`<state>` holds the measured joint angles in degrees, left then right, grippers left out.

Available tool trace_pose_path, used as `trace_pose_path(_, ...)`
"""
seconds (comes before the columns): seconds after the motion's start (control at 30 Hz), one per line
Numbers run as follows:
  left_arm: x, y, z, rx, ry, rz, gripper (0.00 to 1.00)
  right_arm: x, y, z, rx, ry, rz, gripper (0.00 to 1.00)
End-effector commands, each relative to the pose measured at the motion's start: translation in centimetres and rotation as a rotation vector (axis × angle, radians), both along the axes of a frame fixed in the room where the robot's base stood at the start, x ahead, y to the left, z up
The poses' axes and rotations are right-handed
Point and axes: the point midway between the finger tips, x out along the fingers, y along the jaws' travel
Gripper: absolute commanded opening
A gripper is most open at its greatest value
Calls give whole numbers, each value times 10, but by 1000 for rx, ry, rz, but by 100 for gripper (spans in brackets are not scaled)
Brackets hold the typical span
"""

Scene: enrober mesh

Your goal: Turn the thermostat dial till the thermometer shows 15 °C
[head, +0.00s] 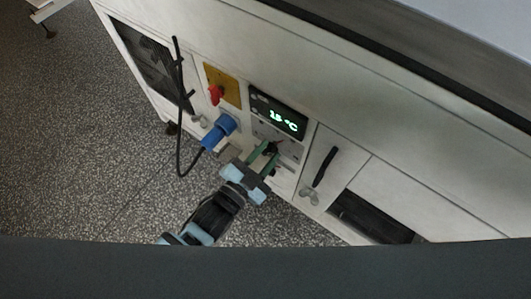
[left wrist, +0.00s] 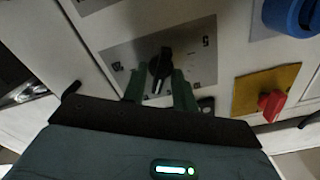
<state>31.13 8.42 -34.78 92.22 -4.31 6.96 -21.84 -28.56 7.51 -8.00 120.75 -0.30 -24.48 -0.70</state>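The thermostat dial (left wrist: 161,64) is a black knob on a grey scale plate (left wrist: 200,62) on the machine's front. In the head view the dial (head: 271,148) is partly hidden by my fingers. The thermometer display (head: 278,113) above it glows green and seems to read 15 °C; the last digit is blurred. My left gripper (head: 265,158) is at the dial, its green fingers apart. In the left wrist view my left gripper (left wrist: 160,88) has one finger on each side of the knob, with a small gap visible on the left. My right gripper is not in view.
A red switch on a yellow plate (head: 226,84) and a blue plug (head: 217,132) with a black cable sit left of the dial. A door with a black handle (head: 325,167) is to the right. Speckled floor (head: 90,150) lies open at left.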

Motion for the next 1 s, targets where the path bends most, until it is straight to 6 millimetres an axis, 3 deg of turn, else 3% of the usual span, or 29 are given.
trace_pose_path(0.37, 0, 0, 1, -73, 52, -1, 5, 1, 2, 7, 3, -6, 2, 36)
trace_pose_path(1.0, 1, 2, 1, -427, 311, -1, 5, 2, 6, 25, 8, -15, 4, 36)
